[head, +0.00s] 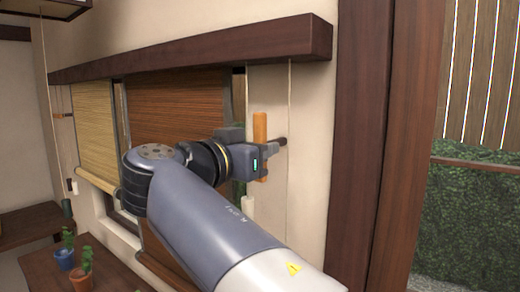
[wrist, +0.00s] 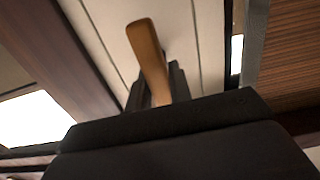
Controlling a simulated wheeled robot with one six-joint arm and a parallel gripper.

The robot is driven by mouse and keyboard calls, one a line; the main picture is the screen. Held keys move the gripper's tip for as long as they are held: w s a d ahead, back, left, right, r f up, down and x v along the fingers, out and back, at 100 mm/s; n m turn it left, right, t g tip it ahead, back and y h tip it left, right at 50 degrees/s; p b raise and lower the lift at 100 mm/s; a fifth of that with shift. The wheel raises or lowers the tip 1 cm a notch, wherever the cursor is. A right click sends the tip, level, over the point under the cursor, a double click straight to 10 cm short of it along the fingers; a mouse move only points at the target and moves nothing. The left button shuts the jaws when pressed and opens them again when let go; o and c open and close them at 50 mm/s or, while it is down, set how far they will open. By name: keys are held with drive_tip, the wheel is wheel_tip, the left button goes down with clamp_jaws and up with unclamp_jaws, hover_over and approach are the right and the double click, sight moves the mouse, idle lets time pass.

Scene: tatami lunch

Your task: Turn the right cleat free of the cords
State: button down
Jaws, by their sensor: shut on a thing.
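The right cleat (head: 260,127) is an orange-brown wooden bar on the pale wall strip right of the brown blind. It stands about upright in the head view. My gripper (head: 273,146) is shut on the cleat around its middle, with the bar showing above and below. In the wrist view the cleat (wrist: 147,48) rises tilted from between my dark fingers (wrist: 156,88). A thin pale cord (head: 289,90) hangs down the wall just right of the cleat. Whether any cord touches or wraps the cleat is hidden by my gripper.
A brown woven blind (head: 178,107) and a yellow blind (head: 94,130) hang under a dark beam (head: 200,50). A left cleat (head: 68,115) is on the far wall. Potted plants (head: 81,278) stand on a low table. A thick wooden post (head: 365,150) stands at right.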

drive_tip(key=c, duration=1.3)
unclamp_jaws()
drive_tip(key=shift+s+a, duration=0.1)
drive_tip(key=b+v, duration=0.2)
drive_tip(key=v, duration=0.8)
drive_tip(key=shift+s+a, duration=0.2)
drive_tip(key=shift+s, duration=0.05)
drive_tip(key=shift+w+d, duration=0.1)
drive_tip(key=p+x, duration=0.2)
drive_tip(key=x, duration=0.8)
drive_tip(key=shift+w+d, duration=0.2)
drive_tip(key=shift+w, duration=0.05)
drive_tip(key=shift+s+a, duration=0.1)
